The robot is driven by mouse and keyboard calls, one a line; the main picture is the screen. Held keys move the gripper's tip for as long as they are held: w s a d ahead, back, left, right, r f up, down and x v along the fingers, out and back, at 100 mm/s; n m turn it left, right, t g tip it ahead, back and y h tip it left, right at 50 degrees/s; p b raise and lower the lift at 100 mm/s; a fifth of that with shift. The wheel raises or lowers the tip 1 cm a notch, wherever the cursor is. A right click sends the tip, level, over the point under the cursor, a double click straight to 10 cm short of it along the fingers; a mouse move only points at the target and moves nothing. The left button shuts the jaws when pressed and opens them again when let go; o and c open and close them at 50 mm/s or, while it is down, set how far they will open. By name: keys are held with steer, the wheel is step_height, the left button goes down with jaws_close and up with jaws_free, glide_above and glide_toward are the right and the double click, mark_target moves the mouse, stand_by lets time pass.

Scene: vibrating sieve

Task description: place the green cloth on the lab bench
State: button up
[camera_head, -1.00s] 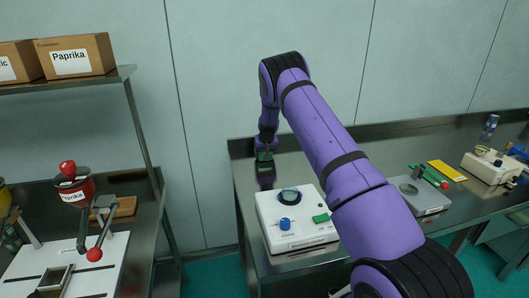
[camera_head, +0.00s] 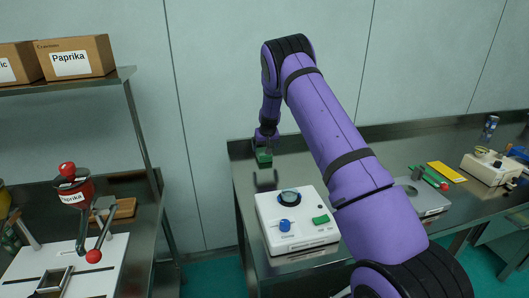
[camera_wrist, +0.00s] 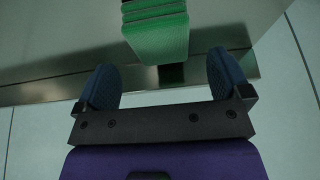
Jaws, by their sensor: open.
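The green cloth (camera_wrist: 157,38) is a folded, layered block at the top middle of the wrist view.
A white device (camera_head: 295,222) with a blue knob stands in front of the cloth. A flat grey device (camera_head: 425,196), a yellow pad (camera_head: 446,171) and a white instrument (camera_head: 489,167) are farther right. The wall (camera_head: 215,90) is close behind.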

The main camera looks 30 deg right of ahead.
steer(key=s+a+r, duration=0.2)
steer(key=s+r, duration=0.1)
steer(key=r, duration=0.4)
steer(key=s+a+r+y, duration=0.1)
steer(key=s+a+r, duration=0.25)
steer(key=r, duration=0.35)
steer(key=s+a+r, duration=0.2)
steer(key=s+r, duration=0.2)
steer(key=r, duration=0.4)
steer(key=s+a+r+n, duration=0.1)
steer(key=s+a+r, duration=0.5)
steer(key=s+r, duration=0.6)
steer(key=s+a+r+n+y, duration=0.1)
steer(key=s+a+r, duration=0.15)
steer(key=s, duration=0.75)
steer(key=s+a+r, duration=0.2)
steer(key=s+a, duration=0.2)
steer(key=s, duration=0.5)
steer(key=s+a+f+n, duration=0.1)
steer(key=s+f, duration=0.2)
steer(key=s, duration=1.2)
steer(key=shift+a+t+h, duration=0.35)
steer(key=shift+t+h, duration=0.05)
